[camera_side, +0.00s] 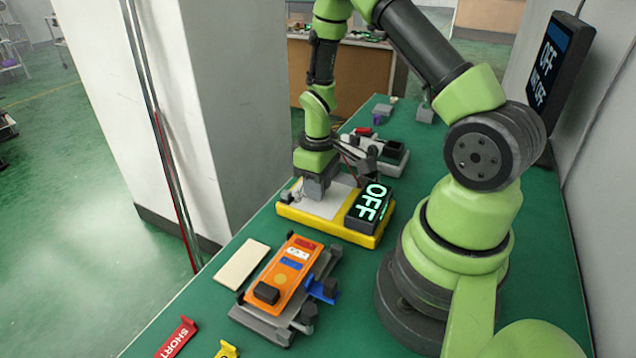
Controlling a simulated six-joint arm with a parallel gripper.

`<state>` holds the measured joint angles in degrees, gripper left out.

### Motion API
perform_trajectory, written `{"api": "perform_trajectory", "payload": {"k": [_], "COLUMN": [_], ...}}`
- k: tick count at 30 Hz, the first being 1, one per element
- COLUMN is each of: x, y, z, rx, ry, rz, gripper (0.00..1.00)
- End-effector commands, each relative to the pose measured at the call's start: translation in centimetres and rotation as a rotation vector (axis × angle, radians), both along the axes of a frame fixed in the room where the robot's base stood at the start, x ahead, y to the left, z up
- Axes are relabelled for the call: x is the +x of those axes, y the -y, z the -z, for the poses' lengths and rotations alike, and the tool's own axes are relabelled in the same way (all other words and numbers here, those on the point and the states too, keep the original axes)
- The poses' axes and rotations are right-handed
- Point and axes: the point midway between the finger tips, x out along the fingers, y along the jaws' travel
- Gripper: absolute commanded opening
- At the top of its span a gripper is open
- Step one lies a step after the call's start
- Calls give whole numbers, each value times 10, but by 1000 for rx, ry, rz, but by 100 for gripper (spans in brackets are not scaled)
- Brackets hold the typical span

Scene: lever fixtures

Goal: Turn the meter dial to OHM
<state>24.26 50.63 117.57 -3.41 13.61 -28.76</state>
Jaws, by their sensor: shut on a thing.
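My gripper (312,194) points down over the left part of the meter, shut on the dial there. The gripper body hides the dial and its pointer, so the dial's setting shows only through the display.
A wall screen (556,62) at right reads OFF, with a second line ending in OFF. An orange lever fixture (281,278) and a beige plate (242,265) are in front; red (176,338) and yellow (227,349) tags lie nearer. Another grey fixture (372,140) stands behind.

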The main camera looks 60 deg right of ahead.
Motion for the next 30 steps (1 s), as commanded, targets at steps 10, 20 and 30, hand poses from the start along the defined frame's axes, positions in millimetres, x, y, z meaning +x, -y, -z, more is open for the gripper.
{"api": "perform_trajectory", "payload": {"k": [10,20,30], "x": [0,0,0], "y": [0,0,0], "z": [-1,-1,-1], "rx": [0,0,0], "ry": [0,-1,-1], "rz": [292,480,544], "gripper": [2,2,2]}}
